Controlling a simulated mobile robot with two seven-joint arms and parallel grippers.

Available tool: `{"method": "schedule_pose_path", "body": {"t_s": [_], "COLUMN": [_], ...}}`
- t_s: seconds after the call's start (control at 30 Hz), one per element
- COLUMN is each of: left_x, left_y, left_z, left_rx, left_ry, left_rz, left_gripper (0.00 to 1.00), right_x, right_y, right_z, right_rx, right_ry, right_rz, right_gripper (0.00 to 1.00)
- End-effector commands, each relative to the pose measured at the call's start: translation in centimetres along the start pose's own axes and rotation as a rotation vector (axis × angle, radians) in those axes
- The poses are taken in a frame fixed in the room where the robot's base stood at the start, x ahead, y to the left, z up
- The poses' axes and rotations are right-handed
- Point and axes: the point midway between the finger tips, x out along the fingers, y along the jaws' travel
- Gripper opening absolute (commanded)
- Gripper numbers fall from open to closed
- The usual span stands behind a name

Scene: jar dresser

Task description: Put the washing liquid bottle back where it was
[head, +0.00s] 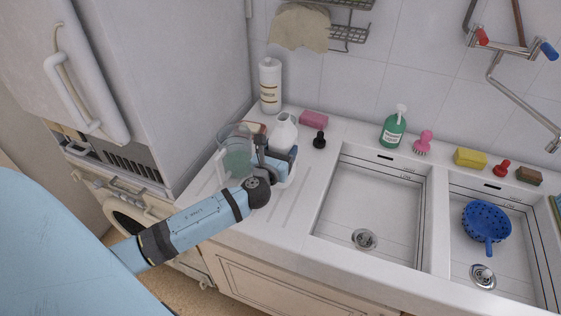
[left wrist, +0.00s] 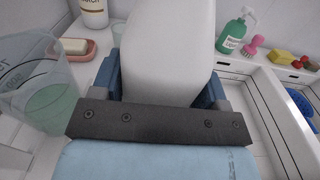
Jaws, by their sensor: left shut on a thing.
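In the left wrist view the white bottle (left wrist: 168,45) fills the middle between the fingers and looks roughly upright. The gripper hides its lower part, so I cannot tell whether its base touches the counter. My right gripper is not in view.
A clear measuring jug (head: 236,160) with green liquid stands close left of the gripper. A tall white labelled bottle (head: 270,88), pink sponge (head: 314,118) and dark stopper (head: 319,140) stand behind. The double sink (head: 375,205) is at right. The ribbed drainboard in front is clear.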

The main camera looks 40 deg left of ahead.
Motion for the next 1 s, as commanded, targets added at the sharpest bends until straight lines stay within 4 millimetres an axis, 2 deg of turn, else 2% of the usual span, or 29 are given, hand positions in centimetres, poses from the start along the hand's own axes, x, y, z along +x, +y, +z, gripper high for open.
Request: {"method": "schedule_pose_path", "body": {"t_s": [0.3,0.73,0.77,0.8,0.87,1.0], "left_x": [0.0,0.0,0.0,0.0,0.0,0.0], "left_y": [0.0,0.0,0.0,0.0,0.0,0.0], "left_z": [-4.0,-4.7,-4.7,-4.6,-4.6,-4.6], "left_rx": [0.002,0.0,0.0,0.0,0.0,0.001], "left_ry": [0.0,-0.001,0.0,0.001,0.001,0.001], "left_rz": [0.0,0.0,0.0,0.0,0.0,0.0], "left_gripper": [0.0,0.0,0.72,0.82,0.93,0.93], "right_x": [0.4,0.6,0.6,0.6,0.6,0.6], "right_y": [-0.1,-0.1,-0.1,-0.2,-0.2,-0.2], "right_z": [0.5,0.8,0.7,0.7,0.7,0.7], "right_rx": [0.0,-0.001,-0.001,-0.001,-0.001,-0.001], "right_ry": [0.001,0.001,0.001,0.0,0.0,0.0], "right_rz": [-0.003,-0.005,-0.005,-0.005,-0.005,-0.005], "right_gripper": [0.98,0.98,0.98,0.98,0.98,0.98]}}
